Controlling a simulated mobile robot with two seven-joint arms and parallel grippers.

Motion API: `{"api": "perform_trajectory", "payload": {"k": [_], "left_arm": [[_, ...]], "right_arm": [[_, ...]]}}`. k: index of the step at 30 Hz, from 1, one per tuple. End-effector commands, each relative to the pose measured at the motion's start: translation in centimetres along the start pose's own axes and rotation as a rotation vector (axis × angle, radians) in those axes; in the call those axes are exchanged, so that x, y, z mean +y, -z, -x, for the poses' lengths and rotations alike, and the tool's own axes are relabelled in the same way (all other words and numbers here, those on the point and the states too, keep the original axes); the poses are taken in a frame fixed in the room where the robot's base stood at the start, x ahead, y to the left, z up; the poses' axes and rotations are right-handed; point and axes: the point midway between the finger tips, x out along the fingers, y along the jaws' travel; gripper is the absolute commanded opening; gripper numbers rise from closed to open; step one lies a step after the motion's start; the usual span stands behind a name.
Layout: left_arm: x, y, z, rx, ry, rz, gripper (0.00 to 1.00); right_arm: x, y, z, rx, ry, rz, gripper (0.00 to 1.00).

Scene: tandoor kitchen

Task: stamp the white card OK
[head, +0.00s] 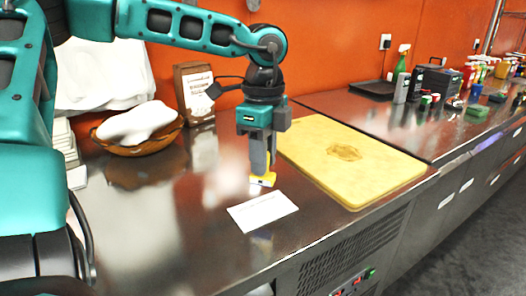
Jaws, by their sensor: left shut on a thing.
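The white card (263,211) lies flat on the dark, shiny counter, near its front edge. My left gripper (261,166) points down just behind the card and is shut on a small yellow stamp (264,179). The stamp is upright, with a pale, bluish strip at its bottom, and is partly hidden by the fingers. It is beside the card's far edge, not over the card's middle; I cannot tell whether its base touches the counter. No mark is clear on the card. My right gripper is not in view.
A yellow cutting board (385,175) lies right of the card. A brown bowl (157,147) with a white lump and a brown packet (194,92) stand behind left. Bottles and a dark box (436,82) are far right. Counter left of the card is clear.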

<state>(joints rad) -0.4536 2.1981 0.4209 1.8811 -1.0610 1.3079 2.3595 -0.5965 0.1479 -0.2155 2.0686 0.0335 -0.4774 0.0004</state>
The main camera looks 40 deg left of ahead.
Motion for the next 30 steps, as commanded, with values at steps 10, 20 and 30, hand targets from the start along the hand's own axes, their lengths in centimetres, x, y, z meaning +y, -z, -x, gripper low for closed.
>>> {"api": "perform_trajectory", "payload": {"k": [10,20,30], "left_arm": [[0.0,0.0,-3.1,0.002,-0.001,-0.001,0.06],[0.0,0.0,-5.7,0.001,0.0,0.0,0.06],[0.0,0.0,-5.7,0.001,0.0,0.0,0.06]], "right_arm": [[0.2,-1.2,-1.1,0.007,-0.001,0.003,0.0],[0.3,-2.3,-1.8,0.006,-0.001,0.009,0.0],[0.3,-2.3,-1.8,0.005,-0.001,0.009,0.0]]}}
